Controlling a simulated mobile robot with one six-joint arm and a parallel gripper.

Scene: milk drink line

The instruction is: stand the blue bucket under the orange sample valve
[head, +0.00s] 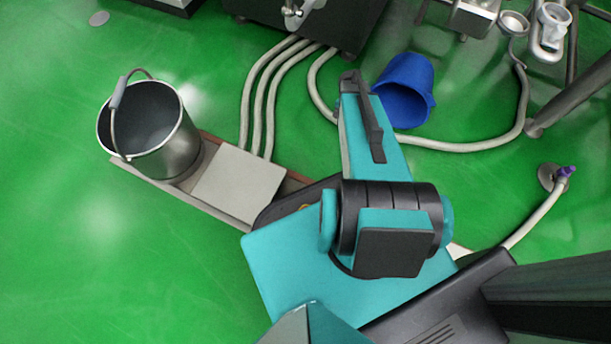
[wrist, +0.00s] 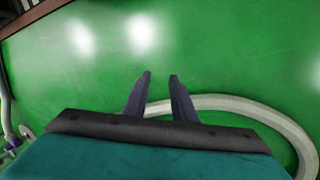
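The blue bucket (head: 408,86) is on the green floor at the top centre of the head view, just right of my arm, which sits close to its left edge. The blue bucket is not in the wrist view. No orange valve can be made out in either view.
A metal bucket (head: 163,143) with a raised handle stands at the left, on a low pale platform. Pale hoses (head: 262,95) cross the floor. Dark equipment (head: 345,22) is at the top, metal fittings at the upper right. A purple valve (head: 565,171) is at the right. The left floor is clear.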

